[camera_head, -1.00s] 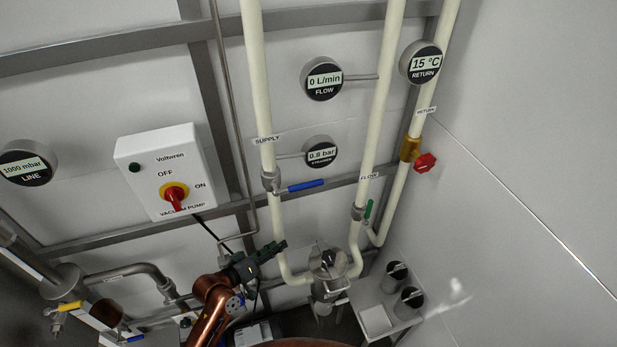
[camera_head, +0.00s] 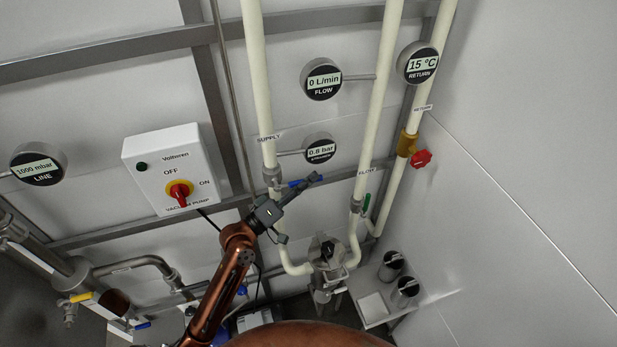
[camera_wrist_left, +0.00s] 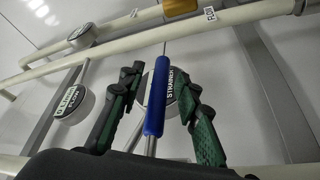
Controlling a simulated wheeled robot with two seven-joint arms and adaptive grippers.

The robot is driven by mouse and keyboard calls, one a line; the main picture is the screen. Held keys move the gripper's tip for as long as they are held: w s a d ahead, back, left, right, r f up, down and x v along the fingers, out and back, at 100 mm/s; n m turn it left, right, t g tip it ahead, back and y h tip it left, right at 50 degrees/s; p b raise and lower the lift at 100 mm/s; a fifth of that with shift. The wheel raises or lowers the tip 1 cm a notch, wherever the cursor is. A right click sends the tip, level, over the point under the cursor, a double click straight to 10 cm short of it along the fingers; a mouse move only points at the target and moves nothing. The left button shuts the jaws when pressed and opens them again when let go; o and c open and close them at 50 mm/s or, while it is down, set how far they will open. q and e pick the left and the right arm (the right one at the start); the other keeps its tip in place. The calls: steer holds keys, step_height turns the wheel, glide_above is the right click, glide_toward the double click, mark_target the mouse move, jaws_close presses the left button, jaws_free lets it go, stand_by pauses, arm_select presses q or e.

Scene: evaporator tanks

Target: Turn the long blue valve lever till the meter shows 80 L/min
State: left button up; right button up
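The long blue valve lever (camera_head: 294,183) sits on the supply pipe (camera_head: 262,100), partly covered by my left gripper in the head view. The flow meter (camera_head: 322,80) reads 0 L/min. My left gripper (camera_head: 301,206) is open beside the lever. In the left wrist view, the blue lever (camera_wrist_left: 156,97) stands between the two green fingers of the left gripper (camera_wrist_left: 158,79), with gaps on both sides. The fingers do not appear to touch it. My right gripper is not in view.
A strainer meter (camera_head: 320,150) reading 0.8 bar is just above the lever. The flow pipe (camera_head: 378,100) with a short green lever (camera_head: 366,203) runs to the right. A vacuum pump switch box (camera_head: 172,168) is at left. A red valve handle (camera_head: 421,159) is on the return pipe.

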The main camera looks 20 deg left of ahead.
arm_select(q)
steer(key=shift+w+d, duration=0.2)
steer(key=shift+c, duration=0.7)
jaws_close()
